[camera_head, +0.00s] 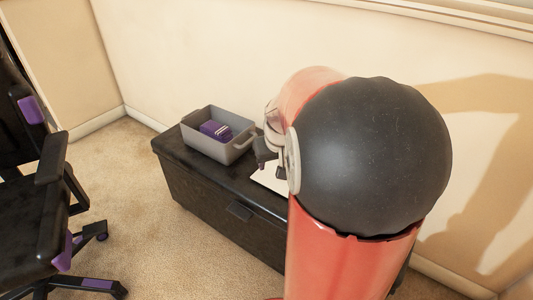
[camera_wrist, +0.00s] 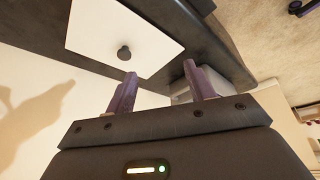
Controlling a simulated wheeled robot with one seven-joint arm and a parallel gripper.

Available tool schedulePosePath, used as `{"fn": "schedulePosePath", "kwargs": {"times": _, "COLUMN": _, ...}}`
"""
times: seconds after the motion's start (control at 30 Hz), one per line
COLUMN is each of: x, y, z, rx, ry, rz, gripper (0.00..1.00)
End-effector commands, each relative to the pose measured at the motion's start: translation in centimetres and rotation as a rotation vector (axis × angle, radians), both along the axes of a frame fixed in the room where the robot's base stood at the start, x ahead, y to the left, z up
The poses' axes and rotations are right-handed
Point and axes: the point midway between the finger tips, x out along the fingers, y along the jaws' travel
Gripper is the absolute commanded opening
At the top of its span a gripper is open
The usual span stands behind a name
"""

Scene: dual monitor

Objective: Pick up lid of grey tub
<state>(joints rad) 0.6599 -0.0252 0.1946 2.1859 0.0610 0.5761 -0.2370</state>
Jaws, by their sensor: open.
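The lid (camera_wrist: 105,38) is a flat white panel with a dark round knob (camera_wrist: 124,53). It lies on top of the dark chest, and a white part of it (camera_head: 268,180) shows in the head view beside my arm, which hides the rest. The grey tub (camera_head: 237,149) stands uncovered on the left end of the chest. Part of it also shows behind my right finger in the wrist view (camera_wrist: 216,79). My gripper (camera_wrist: 160,68) is open and empty, with the knob just beyond its left fingertip. In the head view my gripper (camera_head: 263,160) is partly hidden by my arm.
A purple object (camera_head: 215,130) sits inside the tub. The dark chest (camera_head: 200,184) stands along the cream wall (camera_head: 210,50). A black and purple office chair (camera_head: 45,200) stands on the left, with clear carpet (camera_head: 150,235) between it and the chest.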

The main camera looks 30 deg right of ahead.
Motion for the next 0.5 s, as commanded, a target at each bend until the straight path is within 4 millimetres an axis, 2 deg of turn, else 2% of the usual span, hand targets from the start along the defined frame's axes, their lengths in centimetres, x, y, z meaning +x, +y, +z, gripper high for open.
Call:
{"fn": "schedulePosePath", "kwargs": {"times": 0.03, "x": 0.5, "y": -2.5, "z": -1.2, "rx": 0.015, "ry": 0.007, "rz": -0.035, "gripper": 0.54}}
{"fn": "schedulePosePath", "kwargs": {"times": 0.1, "x": 1.0, "y": -5.1, "z": -2.6, "rx": 0.027, "ry": 0.006, "rz": -0.064, "gripper": 0.54}}
{"fn": "schedulePosePath", "kwargs": {"times": 0.2, "x": 1.3, "y": -7.7, "z": -4.1, "rx": 0.041, "ry": 0.000, "rz": -0.093, "gripper": 0.54}}
{"fn": "schedulePosePath", "kwargs": {"times": 0.33, "x": 1.5, "y": -9.4, "z": -5.3, "rx": 0.048, "ry": -0.005, "rz": -0.113, "gripper": 0.54}}
{"fn": "schedulePosePath", "kwargs": {"times": 0.5, "x": 2.1, "y": -9.9, "z": -7.1, "rx": 0.050, "ry": -0.004, "rz": -0.113, "gripper": 0.54}}
